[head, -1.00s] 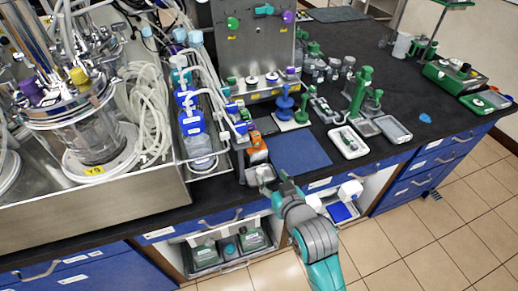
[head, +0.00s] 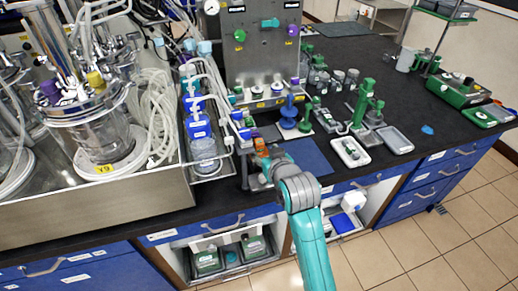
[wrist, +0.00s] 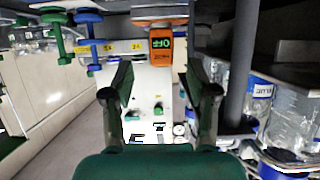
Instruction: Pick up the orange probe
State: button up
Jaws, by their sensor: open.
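The orange probe (wrist: 160,28) seems to be the orange-cased piece with a dark display reading OFF, upside down in the wrist view. It lies just beyond the fingertips, near the centre line. I cannot see its full shape. In the head view the orange piece (head: 259,144) is at the bench's front edge, left of the blue mat, partly hidden by my arm. My gripper (wrist: 160,78) is open, with its two dark fingers apart and nothing held between them. In the head view my gripper (head: 264,168) is close in front of the orange piece.
A dark upright post (wrist: 237,65) stands right of the fingers in the wrist view, with glass bottles (wrist: 293,112) beyond it. Blue (head: 289,112) and green stands are behind the blue mat (head: 308,158). The steel bioreactor tray (head: 100,208) is at left.

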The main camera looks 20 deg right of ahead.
aim_at(260, 145)
jog(key=shift+r+x, duration=0.15)
jog(key=shift+x, duration=1.15)
jog(key=shift+r+x, duration=0.15)
jog(key=shift+x, duration=1.2)
grip_shut()
